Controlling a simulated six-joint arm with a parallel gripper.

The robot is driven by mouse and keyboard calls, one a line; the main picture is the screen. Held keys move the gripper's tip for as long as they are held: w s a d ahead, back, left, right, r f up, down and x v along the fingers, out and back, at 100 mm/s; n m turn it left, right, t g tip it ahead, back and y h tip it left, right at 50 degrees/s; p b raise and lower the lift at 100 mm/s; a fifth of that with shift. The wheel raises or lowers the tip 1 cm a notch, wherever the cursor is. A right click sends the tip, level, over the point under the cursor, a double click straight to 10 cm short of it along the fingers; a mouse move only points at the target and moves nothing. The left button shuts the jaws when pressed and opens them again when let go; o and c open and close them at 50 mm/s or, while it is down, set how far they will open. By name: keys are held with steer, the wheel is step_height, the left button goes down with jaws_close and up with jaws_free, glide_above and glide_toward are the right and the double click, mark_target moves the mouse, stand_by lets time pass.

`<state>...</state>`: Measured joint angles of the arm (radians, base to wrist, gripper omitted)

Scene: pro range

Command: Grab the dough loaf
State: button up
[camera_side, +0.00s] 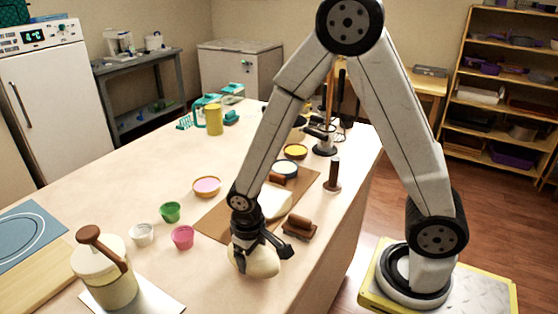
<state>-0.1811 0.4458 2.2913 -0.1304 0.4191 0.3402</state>
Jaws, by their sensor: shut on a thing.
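The dough loaf (258,264) is a pale cream, rounded lump near the front edge of the table. My gripper (258,248) comes down on it from above, with its dark fingers shut on the loaf. The fingers and gripper body cover the loaf's upper part. I cannot tell whether the loaf rests on the table or is slightly raised.
A brown board (216,222) with a pale sheet lies behind my gripper. A brown-handled tool (300,226) sits close to its right. Small green (170,212), white (142,235) and pink (182,237) cups stand to the left. A lidded jar (108,280) is at front left.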

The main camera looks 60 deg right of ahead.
steer(key=shift+r, duration=4.2)
steer(key=shift+d, duration=0.1)
